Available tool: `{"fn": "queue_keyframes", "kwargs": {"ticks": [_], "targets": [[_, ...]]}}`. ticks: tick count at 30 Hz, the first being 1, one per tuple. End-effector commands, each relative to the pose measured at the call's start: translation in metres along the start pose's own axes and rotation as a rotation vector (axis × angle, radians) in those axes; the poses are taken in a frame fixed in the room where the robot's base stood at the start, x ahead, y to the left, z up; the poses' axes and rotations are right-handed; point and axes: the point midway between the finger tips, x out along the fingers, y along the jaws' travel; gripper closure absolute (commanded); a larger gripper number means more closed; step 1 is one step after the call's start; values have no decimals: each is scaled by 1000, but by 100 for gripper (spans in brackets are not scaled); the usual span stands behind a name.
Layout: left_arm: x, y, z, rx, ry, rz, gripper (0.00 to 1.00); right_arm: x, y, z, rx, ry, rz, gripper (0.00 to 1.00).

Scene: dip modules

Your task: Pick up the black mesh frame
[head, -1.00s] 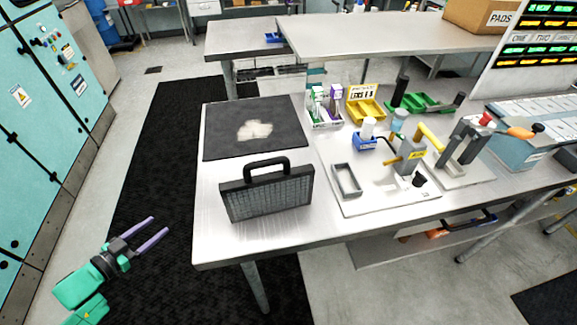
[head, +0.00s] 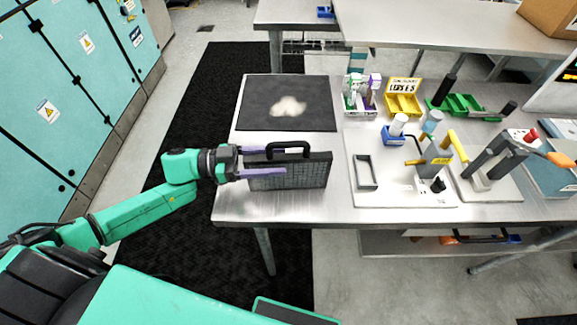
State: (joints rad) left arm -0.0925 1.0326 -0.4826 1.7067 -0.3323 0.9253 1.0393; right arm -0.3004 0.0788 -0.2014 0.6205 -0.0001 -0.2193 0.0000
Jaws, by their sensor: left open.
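The black mesh frame (head: 300,174) stands upright on the near left part of the steel table, with its handle on top. My left gripper (head: 251,160) comes in from the left at the frame's left end. Its two purple fingers are apart: one reaches to the handle's left side, the other lies in front of or close to the frame's left edge. I cannot tell whether they touch it. My right gripper is not in view.
A black mat (head: 265,100) with a pale patch lies behind the frame. A white plate (head: 395,192) with a grey open holder (head: 366,172) and a small press is to the right. A yellow bin (head: 403,106), a blue bin (head: 393,136) and a green tray (head: 462,106) stand farther back.

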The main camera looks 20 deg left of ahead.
Motion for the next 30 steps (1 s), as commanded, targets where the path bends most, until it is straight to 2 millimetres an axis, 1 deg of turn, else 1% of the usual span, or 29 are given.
{"fn": "queue_keyframes", "kwargs": {"ticks": [1, 3, 8, 9, 11, 12, 13, 14, 25, 28, 30], "targets": [[8, -1, -4, 1, 3, -1, 38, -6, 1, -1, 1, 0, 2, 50], [14, -1, -2, 1, 1, -1, 38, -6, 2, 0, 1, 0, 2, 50], [15, 0, 1, 1, -1, 0, 38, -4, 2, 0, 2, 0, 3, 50], [15, 0, 1, 1, -1, 0, 41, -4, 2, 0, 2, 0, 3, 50], [15, 0, 1, 1, -1, -1, 64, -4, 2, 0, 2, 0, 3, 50], [15, 0, 1, 1, -1, -1, 80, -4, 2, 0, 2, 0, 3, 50], [15, 0, 1, 1, -1, -1, 91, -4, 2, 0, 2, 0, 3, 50], [14, 0, 1, 1, -1, -1, 100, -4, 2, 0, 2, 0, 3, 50], [14, -1, -2, 2, 0, -1, 100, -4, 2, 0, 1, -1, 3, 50], [14, -1, -11, 4, -1, -1, 100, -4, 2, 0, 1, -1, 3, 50], [14, 0, -23, 5, -2, 1, 100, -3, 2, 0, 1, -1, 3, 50]]}}
